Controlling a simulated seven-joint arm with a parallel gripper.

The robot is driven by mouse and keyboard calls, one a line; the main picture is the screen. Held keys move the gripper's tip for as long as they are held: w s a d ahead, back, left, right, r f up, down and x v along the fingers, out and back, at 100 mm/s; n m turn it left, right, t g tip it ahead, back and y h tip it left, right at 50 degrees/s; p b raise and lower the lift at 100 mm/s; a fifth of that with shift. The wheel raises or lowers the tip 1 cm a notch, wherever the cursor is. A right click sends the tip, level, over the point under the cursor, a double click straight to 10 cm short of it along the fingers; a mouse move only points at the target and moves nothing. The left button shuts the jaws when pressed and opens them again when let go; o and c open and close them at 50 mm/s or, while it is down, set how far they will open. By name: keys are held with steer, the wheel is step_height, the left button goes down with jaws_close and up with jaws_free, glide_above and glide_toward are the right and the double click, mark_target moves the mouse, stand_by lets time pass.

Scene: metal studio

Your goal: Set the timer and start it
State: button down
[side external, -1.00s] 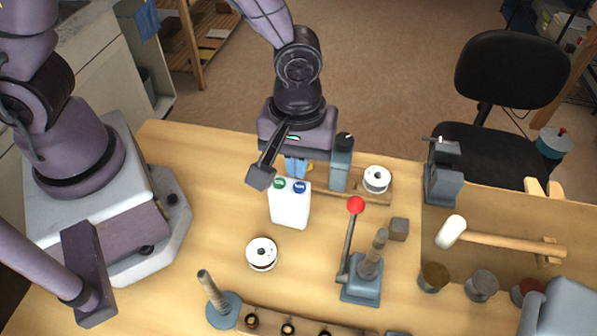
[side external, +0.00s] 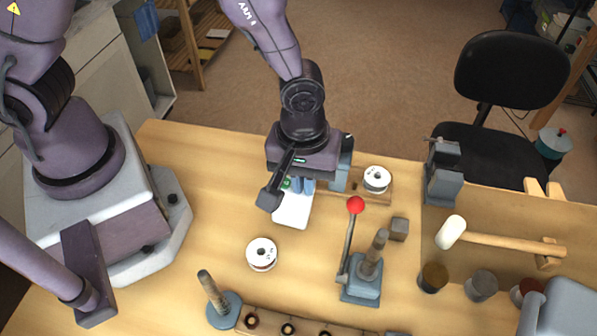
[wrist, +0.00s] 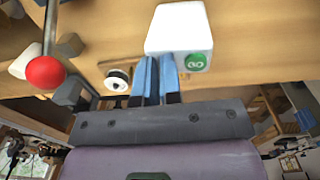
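A white box-shaped device (side external: 292,212), which appears to be the timer, stands on the bench. Its green button (side external: 286,183) shows beside my fingers. In the wrist view the white device (wrist: 178,28) has the green button (wrist: 196,61) with a pale symbol. The blue button seen earlier is now hidden behind my fingers. My gripper (side external: 302,186) has its blue fingertips together and empty, over the device's top at the blue button's side. In the wrist view the fingertips (wrist: 159,58) meet or overlap the device's edge; I cannot tell whether they touch it.
A white round dial-like piece (side external: 262,252) lies in front, another (side external: 376,179) at the back right. A red-knobbed lever (side external: 355,205) stands to the right, near a small grey block (side external: 398,229). A mallet (side external: 500,240) lies farther right. Bench left of the device is clear.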

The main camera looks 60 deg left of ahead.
steer(key=shift+s+a+f, duration=0.45)
steer(key=shift+a+f, duration=0.05)
steer(key=shift+f, duration=0.05)
step_height(320, 180, up, 9)
steer(key=shift+w+d, duration=0.25)
steer(key=shift+d, duration=0.05)
step_height(320, 180, up, 7)
steer(key=shift+f, duration=0.15)
stand_by(0.4)
steer(key=shift+s, duration=0.1)
step_height(320, 180, down, 14)
steer(key=shift+f, duration=0.1)
stand_by(0.4)
